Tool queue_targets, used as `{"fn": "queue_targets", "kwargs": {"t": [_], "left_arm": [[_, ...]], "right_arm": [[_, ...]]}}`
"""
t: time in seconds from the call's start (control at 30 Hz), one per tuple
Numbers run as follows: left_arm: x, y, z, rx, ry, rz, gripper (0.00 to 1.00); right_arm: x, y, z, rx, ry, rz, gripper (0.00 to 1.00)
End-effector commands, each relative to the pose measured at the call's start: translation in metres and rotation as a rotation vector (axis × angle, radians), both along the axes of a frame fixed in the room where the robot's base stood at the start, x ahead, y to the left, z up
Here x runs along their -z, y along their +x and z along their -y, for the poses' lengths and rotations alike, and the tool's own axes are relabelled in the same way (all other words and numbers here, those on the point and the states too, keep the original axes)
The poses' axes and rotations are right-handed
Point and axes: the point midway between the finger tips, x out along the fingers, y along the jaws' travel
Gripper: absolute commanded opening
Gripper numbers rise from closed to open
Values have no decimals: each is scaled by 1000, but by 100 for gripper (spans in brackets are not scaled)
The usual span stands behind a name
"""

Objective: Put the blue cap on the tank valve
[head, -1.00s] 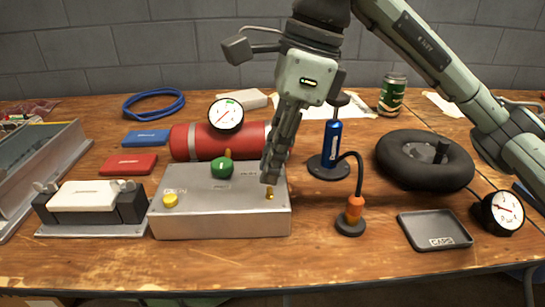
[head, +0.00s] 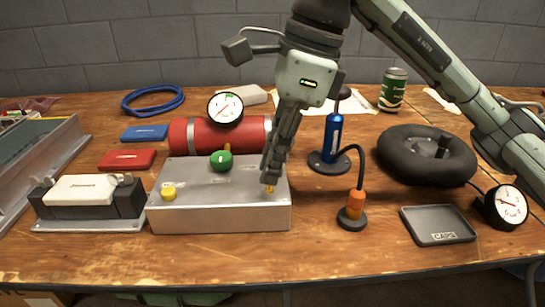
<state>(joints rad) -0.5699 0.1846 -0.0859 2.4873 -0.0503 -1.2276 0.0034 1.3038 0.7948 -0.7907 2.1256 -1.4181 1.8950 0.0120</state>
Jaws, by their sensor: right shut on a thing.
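A grey metal box (head: 215,212) stands at the front of the table. It bears a yellow cap (head: 168,193) at the left, a round green knob (head: 221,160) at the back and a brass valve stem (head: 270,189) at the right. My right gripper (head: 271,177) points down at the brass stem, its fingertips at or just above it. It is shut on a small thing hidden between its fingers. I see no blue cap in the open. The red tank (head: 195,137) lies behind the box, its right end partly hidden by my gripper. My left gripper is out of view.
A CAPS tray (head: 437,224) lies empty at the right. A blue pump (head: 333,137), an orange-based hose fitting (head: 355,205), a black inner tube (head: 425,155) and a gauge (head: 505,206) stand nearby. A white device in a cradle (head: 88,190) is at the left.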

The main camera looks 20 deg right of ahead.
Motion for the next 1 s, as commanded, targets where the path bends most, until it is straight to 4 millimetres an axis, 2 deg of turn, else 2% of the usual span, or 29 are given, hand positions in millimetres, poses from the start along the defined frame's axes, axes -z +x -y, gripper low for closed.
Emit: {"fn": "queue_targets", "kwargs": {"t": [0.73, 0.77, 0.8, 0.93, 1.0], "left_arm": [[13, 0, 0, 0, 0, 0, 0], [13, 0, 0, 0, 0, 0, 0], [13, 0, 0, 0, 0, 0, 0], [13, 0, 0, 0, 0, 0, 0], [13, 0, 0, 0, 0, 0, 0]], "right_arm": [[15, 0, 0, 0, 0, 0, 4], [14, 0, 0, 0, 0, 0, 18], [14, 0, 0, 0, 0, 0, 23], [14, 0, 0, 0, 0, 0, 39], [14, 0, 0, 0, 0, 0, 40]]}}
